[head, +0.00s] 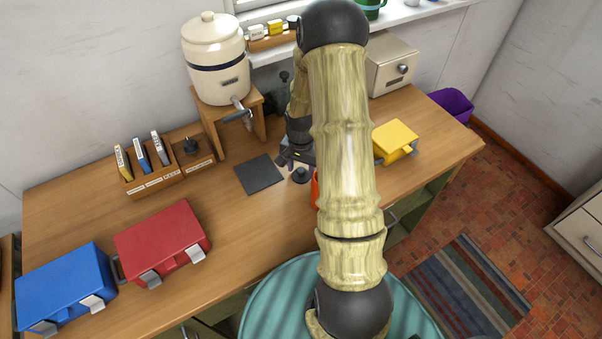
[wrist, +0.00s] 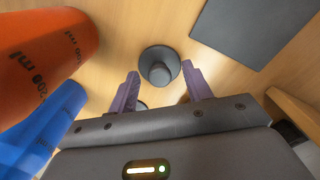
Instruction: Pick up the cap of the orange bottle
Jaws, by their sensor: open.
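The orange bottle (wrist: 45,45), marked 200 ml, fills the upper left of the wrist view; only a sliver of it (head: 316,188) shows beside my arm in the head view. A dark grey round cap-like piece (wrist: 160,67) with a raised knob rests on the wooden top, apart from the bottle; it also shows in the head view (head: 301,175). I cannot tell for certain that it is the orange bottle's cap. My gripper (wrist: 160,78) is open and empty, its purple fingers pointing toward the piece, which appears between the fingertips.
A blue bottle (wrist: 42,130) stands close to the orange one. A dark flat mat (head: 259,174) lies left of the piece. A yellow box (head: 395,138) is to the right, a dispenser on a wooden stand (head: 208,115) behind. Red (head: 160,235) and blue (head: 62,282) cases sit front left.

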